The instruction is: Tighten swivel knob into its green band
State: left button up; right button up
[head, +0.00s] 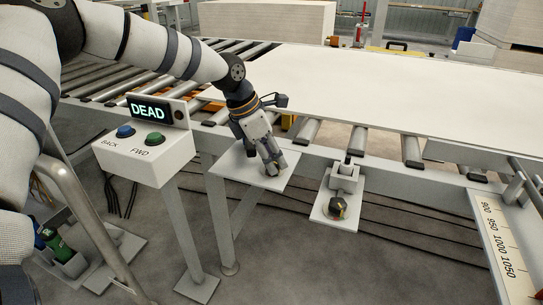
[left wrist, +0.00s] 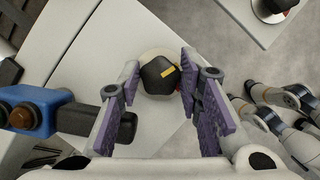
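The swivel knob (left wrist: 158,74) shows in the left wrist view as a dark, faceted cap with a yellow mark, on a pale round base with a bit of red at its edge. It sits on a light plate (head: 233,164) beside the conveyor. My left gripper (head: 272,171) points down over this plate in the head view, where its fingers hide the knob. In the left wrist view my left gripper (left wrist: 158,82) has its fingers apart, one on each side of the knob; firm contact does not show. I see no green band at the knob.
A second dark knob (head: 338,207) with a yellow mark stands on a lower plate to the right. A button box (head: 145,158) with a "DEAD" display (head: 150,110) stands left. A large white board (head: 390,88) lies on the rollers behind. A numbered scale (head: 502,245) is at right.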

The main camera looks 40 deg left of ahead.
pick_arm(q)
jog(key=shift+f+m+b, duration=0.3)
jog(key=shift+m, duration=0.1)
jog(key=shift+f+m+g+h+b, duration=0.15)
jog(key=shift+m+g+h+b, duration=0.4)
jog(key=shift+m, duration=0.55)
jog(key=shift+m+b, duration=0.35)
jog(key=shift+m, duration=0.25)
jog(key=shift+r+m+g, duration=0.25)
jog(key=shift+r+m, duration=0.1)
jog(key=shift+m, duration=0.15)
pick_arm(e)
jog(key=s+f+g, duration=0.1)
jog(key=s+f, duration=0.1)
jog(key=f, duration=0.1)
jog(key=shift+s, duration=0.3)
pick_arm(q)
jog(key=o, duration=1.2)
jog(key=shift+c, duration=0.2)
jog(key=shift+r, duration=0.1)
